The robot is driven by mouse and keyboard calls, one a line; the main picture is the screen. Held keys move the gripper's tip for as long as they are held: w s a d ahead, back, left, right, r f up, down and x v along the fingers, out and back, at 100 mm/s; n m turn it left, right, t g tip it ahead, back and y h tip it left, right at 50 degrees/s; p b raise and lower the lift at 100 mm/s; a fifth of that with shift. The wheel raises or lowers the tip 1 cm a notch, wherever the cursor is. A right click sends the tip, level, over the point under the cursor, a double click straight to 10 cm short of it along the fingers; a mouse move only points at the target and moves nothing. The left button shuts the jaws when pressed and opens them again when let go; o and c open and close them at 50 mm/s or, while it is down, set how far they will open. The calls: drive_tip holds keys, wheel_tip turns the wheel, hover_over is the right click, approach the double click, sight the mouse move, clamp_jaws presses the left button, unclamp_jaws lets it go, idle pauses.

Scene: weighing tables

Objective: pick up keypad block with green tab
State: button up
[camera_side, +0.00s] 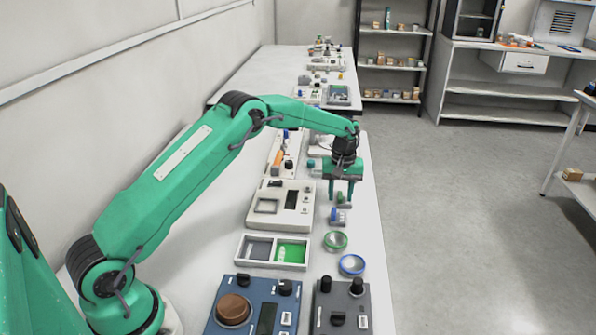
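My gripper (341,190) points straight down over the right side of the near table, its two green fingers apart. A small greyish block (344,200) shows at the fingertips; I cannot tell whether it is between them or behind them. A small blue and grey block (338,216) lies just in front of and below the fingers. Both are too small to make out keys, so I cannot tell which piece is the keypad block with the green tab. A small pale green piece (282,254) lies in the green compartment of a white two-part tray (240,250).
A green ring (335,241) and a blue ring (352,265) lie in front of my gripper. A white scale (280,215) stands to its left. A blue device (235,285) and a dark grey device (342,320) stand at the front. The table's right edge is close.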

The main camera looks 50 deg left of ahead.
sight(341, 196)
clamp_jaws()
drive_tip(key=shift+r, duration=0.15)
idle(0.4)
drive_tip(key=shift+r, duration=0.5)
wheel_tip(341, 196, up, 3)
drive_tip(key=shift+d+r, duration=0.1)
drive_tip(key=s+d+r, duration=0.5)
drive_tip(key=d+r, duration=0.1)
drive_tip(key=d, duration=0.4)
drive_tip(key=shift+d+r, duration=0.25)
drive_tip(key=shift+a, duration=0.15)
